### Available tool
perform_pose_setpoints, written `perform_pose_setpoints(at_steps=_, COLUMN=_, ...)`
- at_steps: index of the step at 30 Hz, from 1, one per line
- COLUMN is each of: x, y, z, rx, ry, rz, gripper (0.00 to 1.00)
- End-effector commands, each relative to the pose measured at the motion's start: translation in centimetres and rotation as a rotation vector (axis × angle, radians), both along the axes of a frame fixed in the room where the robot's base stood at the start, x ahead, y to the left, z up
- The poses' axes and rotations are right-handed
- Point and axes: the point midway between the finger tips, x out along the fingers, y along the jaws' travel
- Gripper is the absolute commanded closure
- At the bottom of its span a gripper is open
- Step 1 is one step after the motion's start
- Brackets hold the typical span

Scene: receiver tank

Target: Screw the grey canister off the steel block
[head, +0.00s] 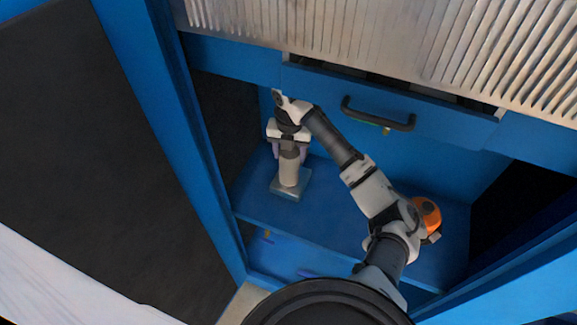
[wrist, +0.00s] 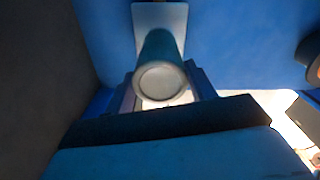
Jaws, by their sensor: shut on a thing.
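The grey canister (head: 289,171) stands upright on the steel block (head: 290,192), which sits on the blue shelf. My gripper (head: 289,153) is above the block and shut on the upper part of the canister, with a finger on either side. In the wrist view the canister (wrist: 160,78) shows its round pale end toward the camera, between the fingers of my gripper (wrist: 163,95). The pale steel block (wrist: 160,16) shows behind it. The joint between canister and block is too small to judge, so I cannot tell how tightly they are joined.
The blue shelf (head: 340,218) is clear between the block and an orange object (head: 428,213) at the right. A blue drawer with a black handle (head: 378,114) is above the shelf. A dark side wall (head: 222,125) stands close to the left of the canister.

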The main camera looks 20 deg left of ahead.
Motion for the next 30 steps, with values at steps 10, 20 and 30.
perform_pose_setpoints(at_steps=10, x=0.07, y=-0.01, z=0.11, rx=0.002, ry=-0.003, rz=0.042, gripper=0.33)
perform_pose_setpoints(at_steps=20, x=-0.01, y=0.01, z=-0.06, rx=0.0, ry=0.001, rz=0.039, gripper=0.19)
perform_pose_setpoints(at_steps=30, x=-0.03, y=0.03, z=-0.01, rx=0.0, ry=0.001, rz=-0.725, gripper=0.19)
